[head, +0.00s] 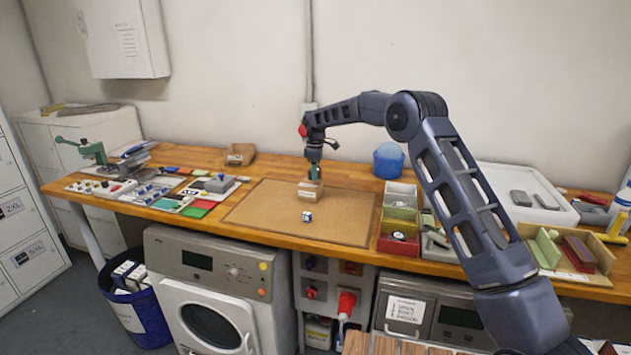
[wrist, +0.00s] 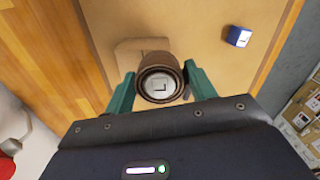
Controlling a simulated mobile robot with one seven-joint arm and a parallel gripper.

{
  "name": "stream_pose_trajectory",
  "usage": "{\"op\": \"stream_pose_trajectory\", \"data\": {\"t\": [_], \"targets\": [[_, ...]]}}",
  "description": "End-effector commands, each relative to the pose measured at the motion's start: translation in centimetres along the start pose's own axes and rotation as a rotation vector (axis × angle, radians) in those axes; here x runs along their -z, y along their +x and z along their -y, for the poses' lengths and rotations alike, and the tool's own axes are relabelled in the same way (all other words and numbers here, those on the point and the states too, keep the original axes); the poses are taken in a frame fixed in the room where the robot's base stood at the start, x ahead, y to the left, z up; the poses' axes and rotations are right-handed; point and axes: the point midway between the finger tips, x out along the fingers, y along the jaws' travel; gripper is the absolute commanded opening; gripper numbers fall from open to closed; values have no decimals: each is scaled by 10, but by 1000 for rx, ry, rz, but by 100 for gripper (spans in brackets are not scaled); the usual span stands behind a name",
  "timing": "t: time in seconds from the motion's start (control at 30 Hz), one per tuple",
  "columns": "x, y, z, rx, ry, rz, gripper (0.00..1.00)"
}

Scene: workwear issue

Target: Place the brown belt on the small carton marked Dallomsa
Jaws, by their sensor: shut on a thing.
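The brown belt (wrist: 147,72) is a tight roll with a pale, L-marked centre, held upright between the teal fingers of my gripper (wrist: 160,88) in the wrist view. In the head view my gripper (head: 315,174) is over the brown mat, right at a small carton (head: 308,192). The carton's top also shows in the wrist view (wrist: 128,50), beneath and just beyond the belt. I cannot tell whether the belt touches it. The carton's print is too small to read, so I cannot confirm Dallomsa.
A small blue and white box (head: 307,216) lies on the mat (head: 265,220) in front of the carton. Another open carton (head: 240,155) stands behind the mat. Coloured bins (head: 399,243) stand to the right, with a blue tub (head: 388,161) behind. The mat's left part is clear.

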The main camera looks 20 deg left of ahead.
Motion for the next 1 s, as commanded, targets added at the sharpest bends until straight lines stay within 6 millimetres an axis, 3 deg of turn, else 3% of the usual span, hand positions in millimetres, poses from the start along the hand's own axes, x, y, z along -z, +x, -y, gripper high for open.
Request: {"op": "stream_pose_trajectory", "data": {"t": [0.33,0.73,0.77,0.8,0.87,1.0], "targets": [[0,39,0,1,0,1,30],[0,44,0,0,0,0,30],[0,44,0,0,0,0,57],[0,44,0,0,0,0,65],[0,44,0,0,0,0,77],[0,44,0,0,0,0,77]]}}
